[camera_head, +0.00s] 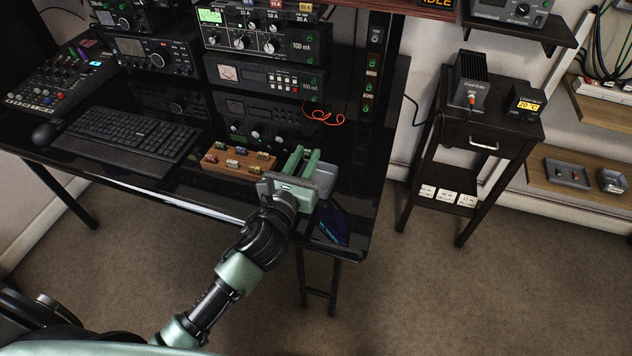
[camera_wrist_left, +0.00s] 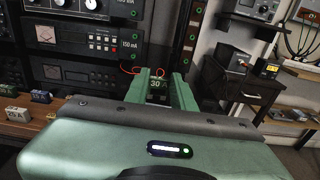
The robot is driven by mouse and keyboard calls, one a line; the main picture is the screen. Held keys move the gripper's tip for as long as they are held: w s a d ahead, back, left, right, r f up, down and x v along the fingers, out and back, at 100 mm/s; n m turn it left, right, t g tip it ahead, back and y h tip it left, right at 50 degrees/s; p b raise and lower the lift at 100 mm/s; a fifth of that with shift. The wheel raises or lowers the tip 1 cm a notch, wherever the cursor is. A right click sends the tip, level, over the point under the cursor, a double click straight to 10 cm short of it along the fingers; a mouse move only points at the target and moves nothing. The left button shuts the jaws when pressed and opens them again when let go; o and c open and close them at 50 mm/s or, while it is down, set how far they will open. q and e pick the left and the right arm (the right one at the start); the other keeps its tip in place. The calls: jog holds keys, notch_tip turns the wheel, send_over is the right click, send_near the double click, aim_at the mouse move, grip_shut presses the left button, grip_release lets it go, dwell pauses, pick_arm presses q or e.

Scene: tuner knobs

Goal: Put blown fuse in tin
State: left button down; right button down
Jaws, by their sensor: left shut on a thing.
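My left gripper (camera_head: 303,156) is over the right end of the black desk, its green fingers pointing toward the equipment rack. In the left wrist view its fingers (camera_wrist_left: 160,84) are shut on a small dark fuse (camera_wrist_left: 158,94) marked 30 A. Whether this fuse is blown cannot be read. A grey, metallic-looking container (camera_head: 326,179), possibly the tin, shows just right of the gripper, partly hidden by it. I cannot tell whether they touch. My right gripper is not in view.
A wooden block (camera_head: 238,176) with several coloured fuses lies left of the gripper. The rack (camera_head: 262,75) stands behind, with a red wire (camera_head: 322,117) hanging from it. A keyboard (camera_head: 125,140) is at left. A dark side table (camera_head: 480,135) stands right, across a floor gap.

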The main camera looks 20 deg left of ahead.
pick_arm(q)
jog(key=c, duration=1.1)
grip_release()
jog(key=s, duration=0.7)
jog(key=shift+s+a+r+p, duration=0.15)
jog(key=shift+s+r+p, duration=0.05)
jog(key=shift+s+p, duration=0.2)
